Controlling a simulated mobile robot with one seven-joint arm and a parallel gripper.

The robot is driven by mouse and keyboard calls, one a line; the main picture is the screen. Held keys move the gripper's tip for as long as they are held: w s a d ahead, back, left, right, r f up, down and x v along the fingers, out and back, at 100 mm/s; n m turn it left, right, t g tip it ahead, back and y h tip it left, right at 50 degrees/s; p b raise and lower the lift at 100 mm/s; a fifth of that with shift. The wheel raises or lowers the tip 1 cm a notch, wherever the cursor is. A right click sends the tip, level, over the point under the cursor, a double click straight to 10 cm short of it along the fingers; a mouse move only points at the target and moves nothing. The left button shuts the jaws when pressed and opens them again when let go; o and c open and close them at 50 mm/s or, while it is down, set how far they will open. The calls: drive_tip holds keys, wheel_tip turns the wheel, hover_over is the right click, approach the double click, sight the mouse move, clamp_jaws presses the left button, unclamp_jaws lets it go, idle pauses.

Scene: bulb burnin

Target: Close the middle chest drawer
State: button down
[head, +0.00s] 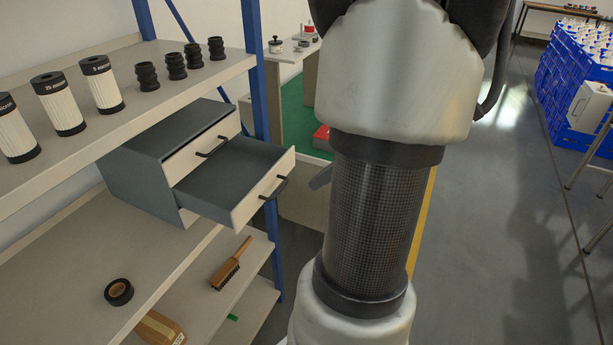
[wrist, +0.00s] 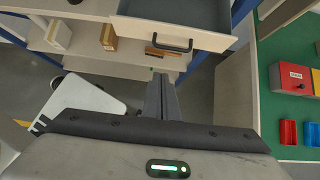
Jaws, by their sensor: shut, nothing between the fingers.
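The grey chest (head: 140,180) with white drawer fronts stands on the shelf at left in the head view. Its top drawer (head: 203,150) is shut. The drawer below it, the middle drawer (head: 262,190), is pulled far out, and its grey inside looks empty. In the wrist view the open drawer (wrist: 205,38) is at the top, with its dark handle (wrist: 172,45). My gripper (wrist: 161,78) is shut and empty, its fingertips just below the handle in the picture and seemingly apart from it. My arm hides most of the gripper in the head view.
A blue rack post (head: 262,100) stands close behind the open drawer. White filter cartridges (head: 103,88) and black rubber parts (head: 175,68) stand on the upper shelf. A brush (head: 230,265) and black tape roll (head: 118,291) lie lower down. A green-topped bench (wrist: 290,60) is at right.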

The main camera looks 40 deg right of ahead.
drive_tip(key=w+a+r+x, duration=0.1)
drive_tip(key=x, duration=0.9)
drive_tip(key=shift+w, duration=0.55)
drive_tip(key=shift+r, duration=0.1)
drive_tip(key=p, duration=0.3)
hover_over(227, 187)
